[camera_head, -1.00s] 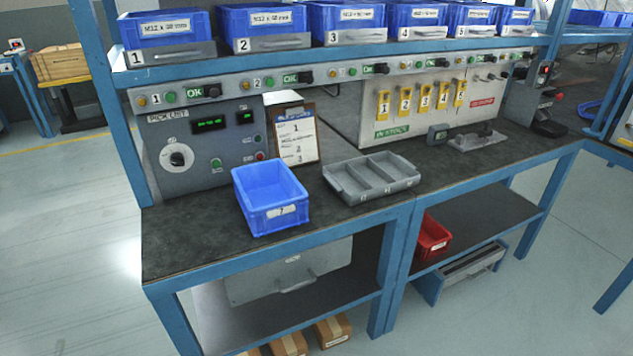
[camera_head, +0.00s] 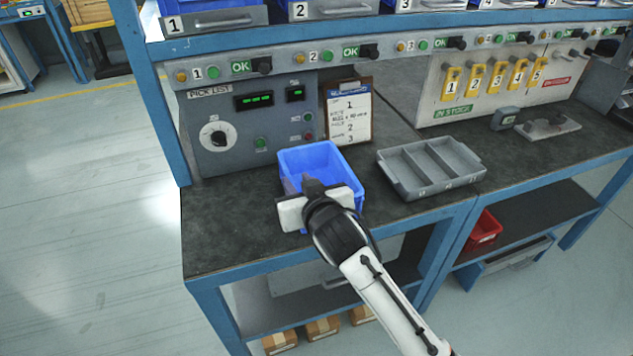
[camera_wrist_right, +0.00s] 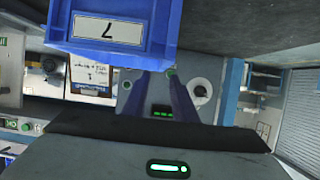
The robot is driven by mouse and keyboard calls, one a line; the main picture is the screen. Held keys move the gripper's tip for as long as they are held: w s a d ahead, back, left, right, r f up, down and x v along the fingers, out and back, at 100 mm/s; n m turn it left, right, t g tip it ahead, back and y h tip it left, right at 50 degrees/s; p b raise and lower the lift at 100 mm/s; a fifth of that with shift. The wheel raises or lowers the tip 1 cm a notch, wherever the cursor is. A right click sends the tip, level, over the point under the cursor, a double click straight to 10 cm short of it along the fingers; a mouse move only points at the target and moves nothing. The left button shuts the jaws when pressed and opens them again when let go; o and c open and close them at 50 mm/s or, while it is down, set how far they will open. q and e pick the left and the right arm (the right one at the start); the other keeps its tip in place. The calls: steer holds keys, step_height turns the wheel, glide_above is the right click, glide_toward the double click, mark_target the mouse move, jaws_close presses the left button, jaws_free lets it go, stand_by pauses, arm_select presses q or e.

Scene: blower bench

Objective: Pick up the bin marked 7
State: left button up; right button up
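The blue bin (camera_head: 328,160) stands on the dark bench top, left of the grey divided tray. Its front is partly hidden by my right gripper (camera_head: 302,184) in the head view. In the right wrist view the bin (camera_wrist_right: 60,27) is at the top left, and its white label (camera_wrist_right: 108,30) shows a 7 upside down. My right gripper also shows there (camera_wrist_right: 160,80), its two fingers apart with the panel visible between them. The fingers are at the bin's near side; I cannot tell whether they touch it or straddle its wall. My left gripper is not in view.
The grey divided tray (camera_head: 428,168) is close on the bin's right. A clipboard (camera_head: 348,112) and the pick list panel (camera_head: 250,112) stand behind it. A shelf with several blue bins (camera_head: 208,14) runs above. The bench top left of the bin is bare.

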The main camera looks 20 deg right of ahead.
mark_target(291, 178)
steer(key=shift+f+x, duration=0.2)
steer(key=shift+x, duration=1.5)
steer(key=shift+f+x, duration=0.2)
steer(key=shift+x, duration=1.45)
steer(key=shift+s, duration=0.15)
jaws_close()
